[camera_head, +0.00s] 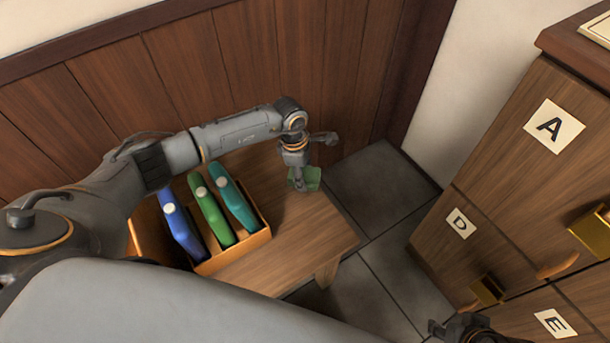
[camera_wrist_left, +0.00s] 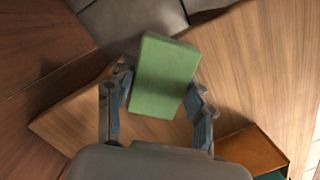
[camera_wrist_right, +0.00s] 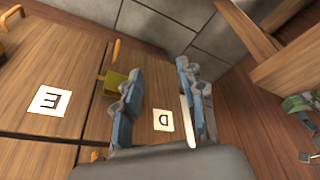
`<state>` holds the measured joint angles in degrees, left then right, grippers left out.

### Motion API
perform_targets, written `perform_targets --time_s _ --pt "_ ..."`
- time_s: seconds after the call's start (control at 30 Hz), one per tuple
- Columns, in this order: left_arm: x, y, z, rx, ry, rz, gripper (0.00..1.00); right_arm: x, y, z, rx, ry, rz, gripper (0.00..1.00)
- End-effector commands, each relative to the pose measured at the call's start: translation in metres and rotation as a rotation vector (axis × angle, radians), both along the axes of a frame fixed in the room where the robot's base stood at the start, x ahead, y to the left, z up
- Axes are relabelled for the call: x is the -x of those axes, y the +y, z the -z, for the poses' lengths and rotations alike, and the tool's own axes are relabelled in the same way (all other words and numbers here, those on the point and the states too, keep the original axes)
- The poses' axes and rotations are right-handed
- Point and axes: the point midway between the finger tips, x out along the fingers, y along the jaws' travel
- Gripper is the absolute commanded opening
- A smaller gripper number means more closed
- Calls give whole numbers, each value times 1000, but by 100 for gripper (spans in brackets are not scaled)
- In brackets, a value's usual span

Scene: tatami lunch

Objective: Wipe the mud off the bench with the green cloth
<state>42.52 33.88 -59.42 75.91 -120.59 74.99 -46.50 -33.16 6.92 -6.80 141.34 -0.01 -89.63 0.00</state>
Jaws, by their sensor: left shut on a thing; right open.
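The green cloth (camera_head: 309,178) is a small block-like piece at the far right end of the wooden bench (camera_head: 290,250). My left gripper (camera_head: 298,180) is shut on it from above; the left wrist view shows the cloth (camera_wrist_left: 166,75) between the two fingers (camera_wrist_left: 158,93). I cannot tell whether the cloth touches the bench top. I see no clear mud on the bare parts of the bench; the cloth and my arm hide some of it. My right gripper (camera_wrist_right: 160,85) is open and empty, in front of the cabinet.
A plank wall (camera_head: 240,60) runs behind. A wooden cabinet (camera_head: 500,190) with lettered doors stands at right, with dark floor tiles (camera_head: 385,190) between.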

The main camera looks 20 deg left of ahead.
Motion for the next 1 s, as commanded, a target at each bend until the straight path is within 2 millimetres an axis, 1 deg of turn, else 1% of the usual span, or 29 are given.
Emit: perform_targets --time_s 0.03,0.1,0.13,0.63,1.0 --pt "0 1 -2 -1 1 -1 13 -1 1 7 -2 13 1 40" --pt "-2 2 -17 -1 -4 -1 13 -3 2 14 -2 15 0 40" --pt "-1 3 -21 -1 -2 0 13 -4 2 17 -2 18 0 40" --pt "-5 9 -41 -2 0 -8 13 -13 4 62 0 40 -5 40" --pt "-8 13 -58 -1 -1 -13 13 -13 5 96 1 58 -8 40"
